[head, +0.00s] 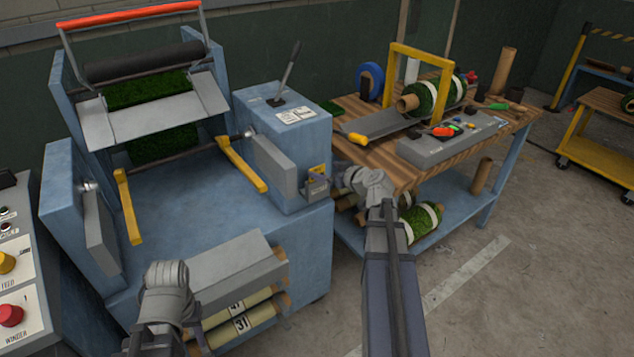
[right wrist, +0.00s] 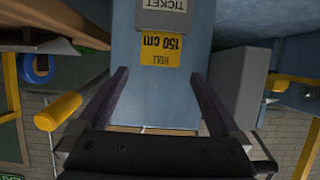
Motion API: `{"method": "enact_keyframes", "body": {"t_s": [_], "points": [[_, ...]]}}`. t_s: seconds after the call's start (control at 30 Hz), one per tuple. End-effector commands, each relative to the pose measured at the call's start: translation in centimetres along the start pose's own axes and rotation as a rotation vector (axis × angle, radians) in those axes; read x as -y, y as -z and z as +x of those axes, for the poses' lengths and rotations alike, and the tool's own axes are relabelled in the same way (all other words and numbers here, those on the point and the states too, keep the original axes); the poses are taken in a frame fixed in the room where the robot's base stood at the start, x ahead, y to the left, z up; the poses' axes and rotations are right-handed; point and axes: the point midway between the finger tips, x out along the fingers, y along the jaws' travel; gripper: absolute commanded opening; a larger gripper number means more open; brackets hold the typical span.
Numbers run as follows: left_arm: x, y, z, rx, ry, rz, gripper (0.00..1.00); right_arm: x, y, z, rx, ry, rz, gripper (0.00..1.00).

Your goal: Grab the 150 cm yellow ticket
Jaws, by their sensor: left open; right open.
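The yellow ticket (right wrist: 162,47) reads "ROLL 150 CM", upside down in the right wrist view. It hangs against a blue panel, at a grey holder marked TICKET (right wrist: 164,15). In the head view the ticket is a small yellow patch (head: 318,172) on the blue machine's side, by the small grey holder (head: 317,188). My right gripper (right wrist: 162,98) is open and empty, its fingers pointing toward the ticket and either side of it in view, not closed on it. It also shows beside the holder in the head view (head: 343,183). My left gripper (head: 165,282) is low at the left, its fingertips hard to make out.
The blue turf machine (head: 180,195) has yellow arms and a grey guard. A wooden workbench (head: 375,170) with turf rolls and a grey tool tray (head: 450,140) stands right of it. A control panel (head: 18,265) is at far left. Floor at right front is clear.

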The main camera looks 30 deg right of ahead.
Motion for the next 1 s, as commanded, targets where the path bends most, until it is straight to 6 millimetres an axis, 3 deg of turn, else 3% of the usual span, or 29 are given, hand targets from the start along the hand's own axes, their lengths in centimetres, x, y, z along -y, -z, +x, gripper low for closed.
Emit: {"method": "enact_keyframes", "body": {"t_s": [0.3,0.57,1.0], "points": [[-0.2,0.1,1.8,0.0,0.0,0.0,0.45,-0.1,-0.1,4.5,0.001,0.002,-0.001,1.0],[-0.2,0.1,1.7,0.0,0.0,0.0,0.45,0.0,0.0,4.6,0.001,0.001,0.0,0.99],[-0.2,0.1,1.7,0.0,0.0,0.0,0.45,-0.1,0.0,4.6,0.001,0.001,0.0,0.49]]}}
